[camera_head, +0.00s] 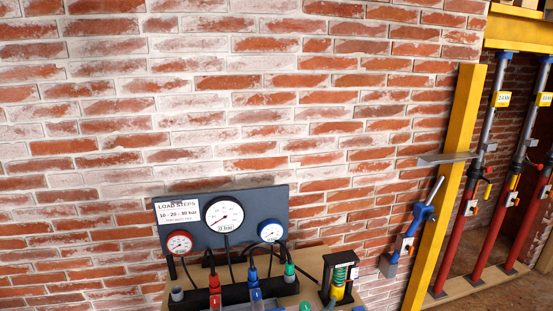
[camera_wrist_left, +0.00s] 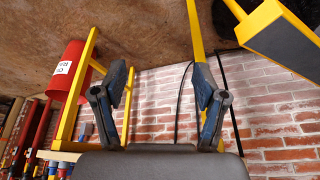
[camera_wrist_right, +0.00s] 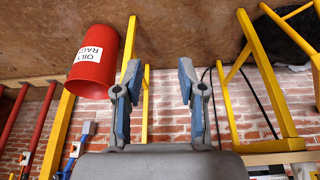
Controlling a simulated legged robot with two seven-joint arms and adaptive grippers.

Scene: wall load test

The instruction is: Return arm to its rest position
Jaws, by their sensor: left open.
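My left gripper (camera_wrist_left: 160,78) is in the left wrist view. Its two fingers stand wide apart with nothing between them. My right gripper (camera_wrist_right: 159,72) is in the right wrist view. Its fingers are also apart and empty. Neither arm shows in the head view. Both wrist views look past the fingers to the brown floor and brick wall, with the floor at the top of the picture. Neither gripper visibly touches anything.
A gauge panel (camera_head: 270,197) with hoses stands on a wooden bench at bottom centre. A yellow post (camera_head: 456,190) and red props (camera_head: 466,215) stand at right. A red bin (camera_wrist_right: 92,66) labelled for oily rags and a yellow frame (camera_wrist_right: 268,90) are on the floor.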

